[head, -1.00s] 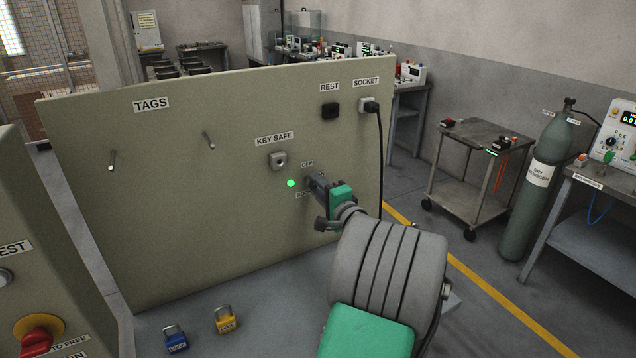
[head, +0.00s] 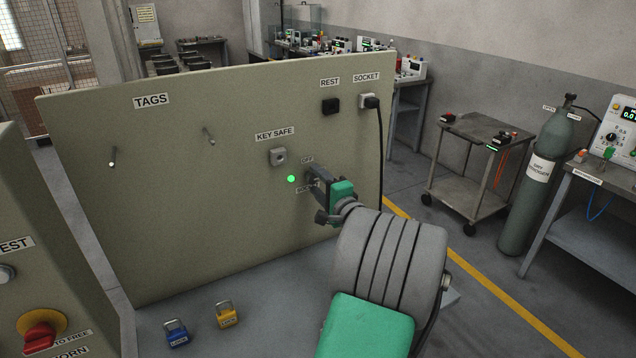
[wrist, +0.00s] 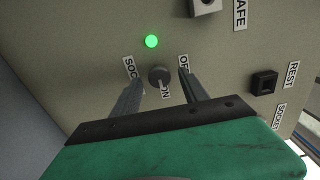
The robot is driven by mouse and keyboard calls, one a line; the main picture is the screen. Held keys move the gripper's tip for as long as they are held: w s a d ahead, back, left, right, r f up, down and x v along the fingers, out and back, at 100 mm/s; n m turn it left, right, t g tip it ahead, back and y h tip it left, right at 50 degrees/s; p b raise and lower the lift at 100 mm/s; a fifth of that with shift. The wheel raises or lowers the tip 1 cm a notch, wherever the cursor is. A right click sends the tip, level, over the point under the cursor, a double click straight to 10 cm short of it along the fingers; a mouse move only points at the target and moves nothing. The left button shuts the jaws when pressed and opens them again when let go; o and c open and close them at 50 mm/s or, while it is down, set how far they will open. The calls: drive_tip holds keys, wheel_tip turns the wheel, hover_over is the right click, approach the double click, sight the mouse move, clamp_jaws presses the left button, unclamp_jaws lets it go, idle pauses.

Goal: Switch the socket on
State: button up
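The socket switch is a small round grey knob (wrist: 159,75) on the beige panel, with OFF, ON and SOCKET labels around it. In the wrist view its pointer ridge is turned toward the ON label. A green lamp (head: 291,179) beside it is lit and also shows in the wrist view (wrist: 151,41). My gripper (wrist: 158,78) is open, its two fingers on either side of the knob with gaps showing. In the head view my gripper (head: 319,187) is close to the panel and hides the knob. I cannot tell whether the fingertips touch the panel.
The SOCKET outlet (head: 367,102) holds a black plug with a hanging cable right of my gripper. A key safe (head: 278,157) sits above left. Blue (head: 177,333) and yellow (head: 227,315) padlocks lie on the bench. A trolley (head: 475,165) and gas cylinder (head: 535,185) stand at right.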

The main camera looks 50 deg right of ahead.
drive_tip(key=b+v, duration=0.2)
drive_tip(key=v, duration=0.5)
drive_tip(key=shift+s, duration=0.4)
